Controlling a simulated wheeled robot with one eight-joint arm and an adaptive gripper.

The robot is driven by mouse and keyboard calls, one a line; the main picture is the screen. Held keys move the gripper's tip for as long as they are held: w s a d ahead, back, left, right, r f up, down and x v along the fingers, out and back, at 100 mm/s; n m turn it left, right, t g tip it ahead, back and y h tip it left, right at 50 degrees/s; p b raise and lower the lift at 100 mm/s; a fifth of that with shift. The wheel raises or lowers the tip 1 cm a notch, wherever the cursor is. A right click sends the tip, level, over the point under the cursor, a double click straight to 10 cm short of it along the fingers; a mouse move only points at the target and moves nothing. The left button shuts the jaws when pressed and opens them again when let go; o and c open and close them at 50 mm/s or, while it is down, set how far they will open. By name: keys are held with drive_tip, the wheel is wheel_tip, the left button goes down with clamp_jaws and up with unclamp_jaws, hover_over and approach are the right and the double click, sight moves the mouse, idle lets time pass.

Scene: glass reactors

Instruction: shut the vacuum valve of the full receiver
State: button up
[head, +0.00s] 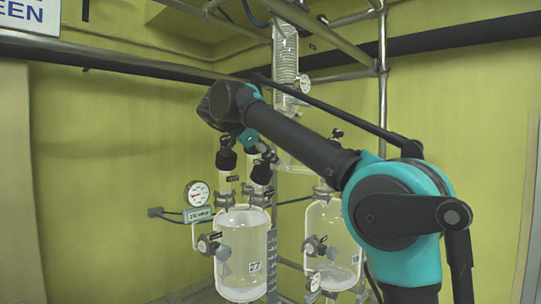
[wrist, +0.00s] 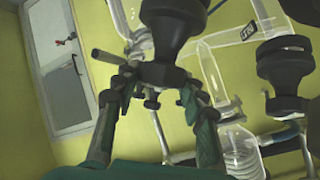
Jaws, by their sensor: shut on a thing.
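The left receiver (head: 243,262) is a glass vessel marked 27, with liquid standing high in it. The right receiver (head: 332,245) holds only a shallow layer. Black-bodied valves (head: 227,160) stand on glass necks above the left receiver. My gripper (wrist: 157,74) comes down over these valves from above. In the wrist view its two fingers are shut on the dark handle (wrist: 160,73) of a valve, beneath a large black valve body (wrist: 175,28). A thin bar (wrist: 106,56) sticks out to the left. In the head view my wrist hides part of this; the handle's exact angle is unclear.
A second black valve (wrist: 288,66) stands close on the right in the wrist view. A pressure gauge (head: 197,193) is left of the left receiver. A glass coil condenser (head: 286,60) and metal frame pipes (head: 382,80) rise behind my arm.

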drive_tip(key=shift+m+g, duration=0.4)
drive_tip(key=o, duration=1.2)
drive_tip(key=shift+c, duration=0.2)
drive_tip(key=v, duration=1.2)
drive_tip(key=shift+w+a+f, duration=0.1)
drive_tip(key=shift+a, duration=0.05)
